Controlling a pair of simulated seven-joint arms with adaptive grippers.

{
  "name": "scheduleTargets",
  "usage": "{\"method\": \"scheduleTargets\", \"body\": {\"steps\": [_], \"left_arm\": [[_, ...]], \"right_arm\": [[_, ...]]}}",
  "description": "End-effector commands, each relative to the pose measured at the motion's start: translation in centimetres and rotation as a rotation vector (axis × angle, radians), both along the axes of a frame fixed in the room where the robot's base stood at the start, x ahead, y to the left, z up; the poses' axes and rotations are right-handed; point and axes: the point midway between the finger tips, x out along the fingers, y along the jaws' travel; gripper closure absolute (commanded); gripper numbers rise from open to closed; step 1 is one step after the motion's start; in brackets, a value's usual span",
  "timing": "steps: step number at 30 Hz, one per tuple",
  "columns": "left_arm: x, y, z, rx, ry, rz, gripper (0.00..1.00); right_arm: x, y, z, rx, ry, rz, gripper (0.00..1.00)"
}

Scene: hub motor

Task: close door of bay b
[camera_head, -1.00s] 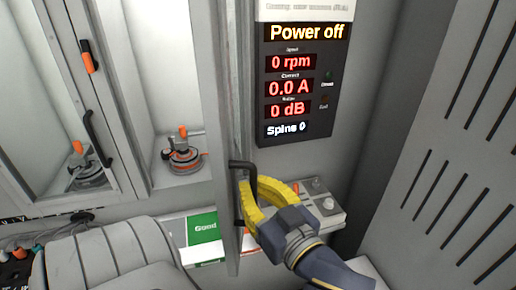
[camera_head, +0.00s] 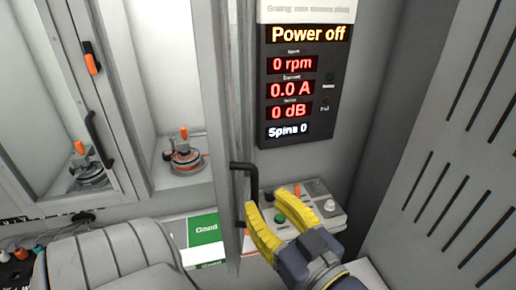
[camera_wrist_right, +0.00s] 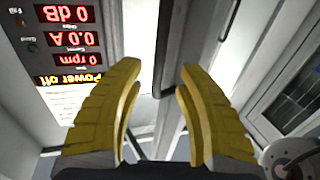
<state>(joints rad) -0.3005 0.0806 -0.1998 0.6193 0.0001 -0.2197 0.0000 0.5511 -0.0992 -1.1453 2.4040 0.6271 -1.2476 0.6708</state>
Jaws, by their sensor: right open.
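A framed door (camera_head: 222,130) stands open, nearly edge-on to the head view, in front of the right bay. Its black bar handle (camera_head: 251,182) is on its right face. My right gripper (camera_head: 272,208), with yellow fingers, is open and empty just right of and below the handle. The left fingertip is close to the handle; I cannot tell whether they touch. The door's lettering is not visible. My left gripper is not in view.
The bay (camera_head: 170,110) behind the door holds a motor (camera_head: 185,155) with an orange top. Another glazed door (camera_head: 60,110) is at left. A control box (camera_head: 305,205) sits behind my gripper, below the "Power off" display (camera_head: 303,85). A green "Good" sign (camera_head: 205,228) is below.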

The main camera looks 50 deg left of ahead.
Motion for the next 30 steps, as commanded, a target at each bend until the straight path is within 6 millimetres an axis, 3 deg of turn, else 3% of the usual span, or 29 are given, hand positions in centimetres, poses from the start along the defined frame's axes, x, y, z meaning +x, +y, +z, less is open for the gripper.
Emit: {"method": "scheduleTargets", "body": {"steps": [7, 19, 25, 30], "left_arm": [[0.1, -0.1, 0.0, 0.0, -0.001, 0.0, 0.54], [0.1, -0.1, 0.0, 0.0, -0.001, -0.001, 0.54], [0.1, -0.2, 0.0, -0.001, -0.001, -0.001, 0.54], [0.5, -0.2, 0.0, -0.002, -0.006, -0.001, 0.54]], "right_arm": [[-0.4, -2.2, 0.0, -0.001, 0.0, 0.0, 0.64], [-0.6, -2.6, 0.0, -0.001, 0.0, 0.0, 0.62], [-0.6, -2.9, -1.5, -0.012, 0.041, -0.007, 0.85], [1.1, -5.1, -6.9, -0.068, 0.153, -0.075, 1.0]]}}
